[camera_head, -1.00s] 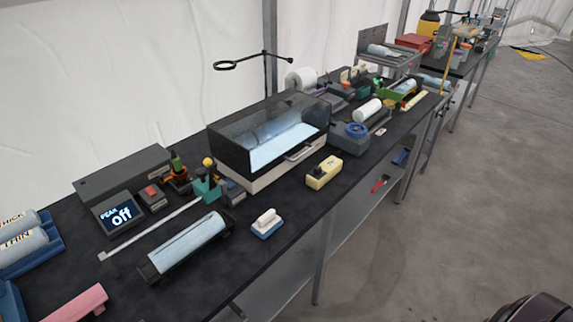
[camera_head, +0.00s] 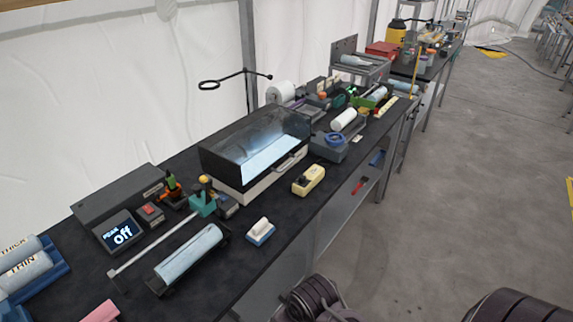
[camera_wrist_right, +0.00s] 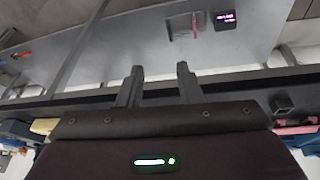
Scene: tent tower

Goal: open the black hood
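The black hood (camera_head: 250,138) is a dark, see-through box cover over a lit, pale bed on a light base, mid-table in the head view. It is down on the base, with a pale bar handle (camera_head: 290,161) low on its front. My right gripper (camera_wrist_right: 160,67) shows in the right wrist view, its two fingers apart with nothing between them. It is beside the table edge, with a lower shelf behind it; the hood is not clearly seen there. Neither gripper shows in the head view; only dark parts of my arms do. My left gripper is out of sight.
A yellow block-like device (camera_head: 308,181) stands just in front of the hood, and a white-handled blue block (camera_head: 260,231) nearer. A grey-blue roller (camera_head: 188,252) lies front left. A ring on a stand (camera_head: 210,85) rises behind. The floor to the right is clear.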

